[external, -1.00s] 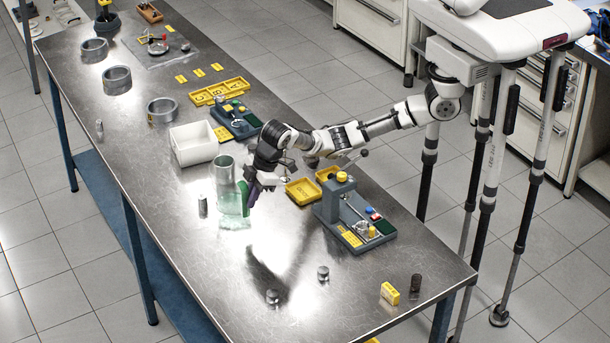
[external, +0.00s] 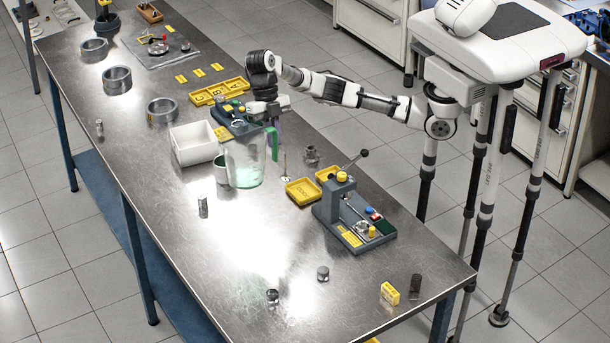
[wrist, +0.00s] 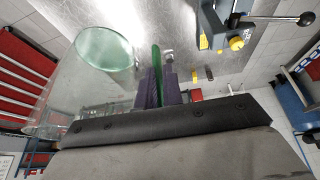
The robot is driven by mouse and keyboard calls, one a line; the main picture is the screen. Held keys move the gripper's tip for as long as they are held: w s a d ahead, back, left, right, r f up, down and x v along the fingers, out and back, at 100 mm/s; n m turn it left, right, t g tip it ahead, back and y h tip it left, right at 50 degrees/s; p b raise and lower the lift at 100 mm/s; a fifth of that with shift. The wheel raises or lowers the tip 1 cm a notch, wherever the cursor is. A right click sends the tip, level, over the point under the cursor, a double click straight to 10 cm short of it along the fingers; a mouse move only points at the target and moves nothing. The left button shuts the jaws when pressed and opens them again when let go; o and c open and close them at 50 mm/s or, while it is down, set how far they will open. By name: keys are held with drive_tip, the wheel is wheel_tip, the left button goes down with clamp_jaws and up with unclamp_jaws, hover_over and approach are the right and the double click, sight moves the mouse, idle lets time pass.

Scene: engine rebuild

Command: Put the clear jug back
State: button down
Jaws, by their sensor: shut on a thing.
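The clear jug (external: 243,163) has a green handle (external: 274,143) on its right side and looks roughly upright. My gripper (external: 271,122) is shut on that handle. In the wrist view, purple fingers (wrist: 157,88) sit on both sides of the green handle (wrist: 155,62), and the jug's greenish round base (wrist: 104,49) shows to the left. The jug appears to be over the table behind the bright glare patch. I cannot tell for sure whether its base is clear of the table.
A white bin (external: 194,146) stands left of the jug, with a small grey-green cup (external: 221,170) beside or behind the jug. Yellow trays (external: 303,191) and a lever press (external: 342,200) stand to the right. The steel table's front middle is mostly free.

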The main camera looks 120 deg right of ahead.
wheel_tip(320, 180, down, 20)
drive_tip(key=shift+r+p, duration=0.15)
drive_tip(key=shift+p, duration=0.25)
drive_tip(key=c, duration=2)
unclamp_jaws()
drive_tip(key=o, duration=0.5)
drive_tip(key=shift+c, duration=0.2)
drive_tip(key=b+v, duration=0.1)
drive_tip(key=v, duration=1.1)
drive_tip(key=shift+b, duration=0.3)
